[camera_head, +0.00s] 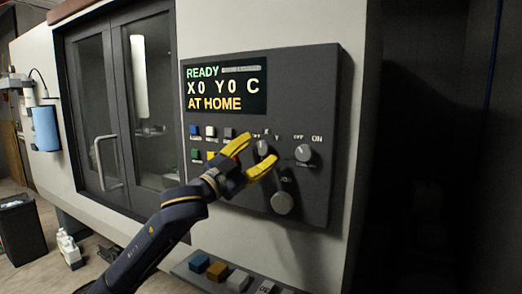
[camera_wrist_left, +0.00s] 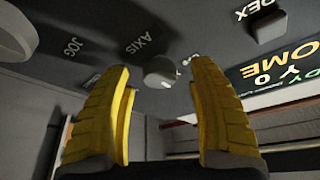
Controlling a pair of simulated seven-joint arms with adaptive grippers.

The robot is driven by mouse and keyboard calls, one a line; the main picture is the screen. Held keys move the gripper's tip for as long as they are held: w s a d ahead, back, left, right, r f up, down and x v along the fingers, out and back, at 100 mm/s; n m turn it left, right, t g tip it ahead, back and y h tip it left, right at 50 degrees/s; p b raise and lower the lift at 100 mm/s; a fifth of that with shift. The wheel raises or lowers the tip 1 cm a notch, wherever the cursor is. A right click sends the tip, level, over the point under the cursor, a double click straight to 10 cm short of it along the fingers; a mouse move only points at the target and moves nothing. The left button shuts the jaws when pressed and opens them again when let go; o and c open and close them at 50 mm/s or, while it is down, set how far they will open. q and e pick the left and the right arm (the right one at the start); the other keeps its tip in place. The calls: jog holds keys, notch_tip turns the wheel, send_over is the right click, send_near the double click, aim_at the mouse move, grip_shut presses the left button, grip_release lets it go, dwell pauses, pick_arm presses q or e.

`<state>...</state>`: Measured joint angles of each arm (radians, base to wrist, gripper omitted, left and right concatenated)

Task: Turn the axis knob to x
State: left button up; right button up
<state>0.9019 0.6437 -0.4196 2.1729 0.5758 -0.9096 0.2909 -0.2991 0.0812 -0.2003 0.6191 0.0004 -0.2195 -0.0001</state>
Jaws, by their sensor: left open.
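The axis knob (camera_head: 262,147) is a small grey round knob on the dark control panel (camera_head: 325,90), below the screen. Small labels sit above it, but its pointer position is too small to tell. My left gripper (camera_head: 261,151), with yellow fingers, is open in front of the panel, its fingertips to either side of the knob. In the left wrist view the knob (camera_wrist_left: 162,71) shows just beyond the gap between the fingertips (camera_wrist_left: 165,66), beside the AXIS label. No contact is visible. My right gripper is in neither view.
The screen (camera_head: 224,88) reads READY, X0 Y0 C, AT HOME. An OFF/ON knob (camera_head: 304,153) is right of the axis knob, and a larger JOG knob (camera_head: 282,203) is below. Coloured buttons (camera_head: 194,130) are at left. A lower ledge (camera_head: 190,272) carries several more buttons.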

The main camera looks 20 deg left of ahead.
pick_arm(q)
jog(key=v, duration=1)
jog(key=shift+s, duration=0.2)
